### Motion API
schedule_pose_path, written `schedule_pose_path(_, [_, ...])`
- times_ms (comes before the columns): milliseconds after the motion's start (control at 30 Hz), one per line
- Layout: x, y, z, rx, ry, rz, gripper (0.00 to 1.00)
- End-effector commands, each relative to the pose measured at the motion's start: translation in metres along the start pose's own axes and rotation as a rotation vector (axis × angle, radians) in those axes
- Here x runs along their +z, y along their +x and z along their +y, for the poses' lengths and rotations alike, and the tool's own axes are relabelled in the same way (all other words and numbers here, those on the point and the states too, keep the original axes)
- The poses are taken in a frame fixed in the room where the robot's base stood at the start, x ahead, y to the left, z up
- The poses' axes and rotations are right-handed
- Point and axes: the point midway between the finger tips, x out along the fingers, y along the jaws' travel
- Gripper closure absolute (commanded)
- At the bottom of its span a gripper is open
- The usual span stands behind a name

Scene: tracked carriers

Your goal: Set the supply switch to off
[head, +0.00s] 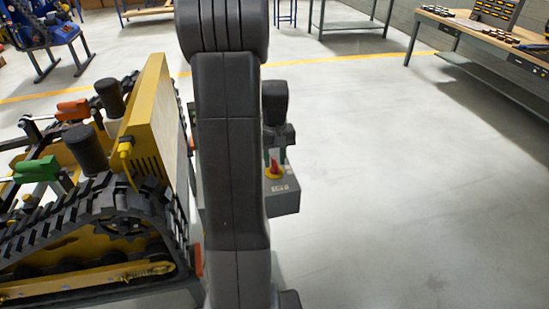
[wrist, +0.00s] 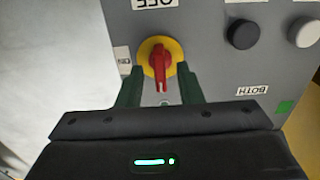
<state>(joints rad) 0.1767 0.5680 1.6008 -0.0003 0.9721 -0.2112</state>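The supply switch is a red handle on a round yellow plate (wrist: 160,58), set in a grey control box (wrist: 205,70). In the wrist view an upside-down OFF label (wrist: 154,3) is above the plate, and the red handle lies nearly upright in the picture. The switch also shows in the head view (head: 274,171), on top of the box (head: 284,200). My gripper (wrist: 160,80) is open. Its green fingers are on either side of the red handle, with visible gaps; whether they touch the plate I cannot tell.
A black knob (wrist: 241,34) and a white knob (wrist: 304,31) are on the same panel, near a BOTH label (wrist: 252,90). A yellow tracked carrier (head: 90,225) stands left of my arm. The floor to the right is clear up to a workbench (head: 490,35).

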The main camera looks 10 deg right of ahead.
Motion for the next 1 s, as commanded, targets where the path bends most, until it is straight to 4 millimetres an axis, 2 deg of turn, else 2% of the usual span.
schedule_pose_path(233, [0.0, -0.001, 0.0, 0.0, 0.0, 0.0, 0.67])
schedule_pose_path(367, [-0.001, -0.011, 0.0, 0.0, 0.0, 0.003, 0.67])
schedule_pose_path(467, [-0.001, -0.028, 0.0, 0.001, 0.0, 0.005, 0.67])
schedule_pose_path(800, [-0.001, -0.105, 0.0, 0.001, 0.0, 0.005, 0.67])
schedule_pose_path(1000, [-0.001, -0.131, 0.0, 0.0, 0.0, 0.002, 0.67])
